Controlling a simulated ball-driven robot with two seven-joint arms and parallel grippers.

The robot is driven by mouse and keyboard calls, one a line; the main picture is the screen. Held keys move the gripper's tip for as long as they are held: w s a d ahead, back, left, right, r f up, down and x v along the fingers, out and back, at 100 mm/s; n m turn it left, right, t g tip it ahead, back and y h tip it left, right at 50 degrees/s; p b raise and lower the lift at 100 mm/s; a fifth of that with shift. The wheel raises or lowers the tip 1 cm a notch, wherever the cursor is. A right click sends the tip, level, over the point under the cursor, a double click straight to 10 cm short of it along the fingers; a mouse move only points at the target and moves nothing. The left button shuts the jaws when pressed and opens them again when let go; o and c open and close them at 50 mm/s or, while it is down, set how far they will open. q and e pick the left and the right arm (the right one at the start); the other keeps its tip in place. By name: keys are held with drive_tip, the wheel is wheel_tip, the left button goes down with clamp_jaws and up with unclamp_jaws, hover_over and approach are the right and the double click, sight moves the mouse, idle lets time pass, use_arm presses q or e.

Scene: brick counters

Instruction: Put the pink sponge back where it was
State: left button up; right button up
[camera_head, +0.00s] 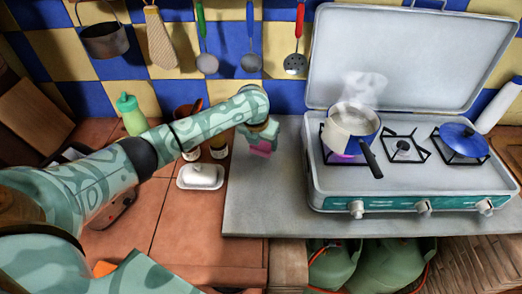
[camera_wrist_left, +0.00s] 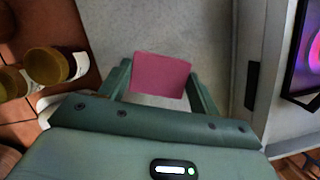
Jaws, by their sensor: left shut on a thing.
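The pink sponge (camera_head: 262,147) is held between the fingers of my left gripper (camera_head: 263,140), which is shut on it. In the head view it is over the left part of the grey slab, left of the stove; whether it touches the slab I cannot tell. In the left wrist view the sponge (camera_wrist_left: 160,74) shows as a flat pink block between the two green fingers of my left gripper (camera_wrist_left: 158,85). My right gripper is not in view.
A white butter dish (camera_head: 200,176), jars (camera_head: 219,148) and a green bottle (camera_head: 131,115) stand left of the slab (camera_head: 245,215). The slab's front is clear.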

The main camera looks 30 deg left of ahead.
sight(260, 145)
use_arm(q)
drive_tip(key=shift+s+a+b+x, duration=0.15)
drive_tip(key=shift+b+x, duration=0.15)
drive_tip(key=shift+x, duration=0.65)
drive_tip(key=shift+s+a+b+x, duration=0.1)
drive_tip(key=shift+s+b+x, duration=0.15)
drive_tip(key=shift+x, duration=0.7)
drive_tip(key=shift+f, duration=0.2)
drive_tip(key=o, duration=0.9)
drive_tip(key=shift+o, duration=0.2)
drive_tip(key=p+v, duration=0.4)
drive_tip(key=v, duration=0.8)
drive_tip(key=shift+r+p, duration=0.2)
drive_tip(key=shift+p, duration=0.2)
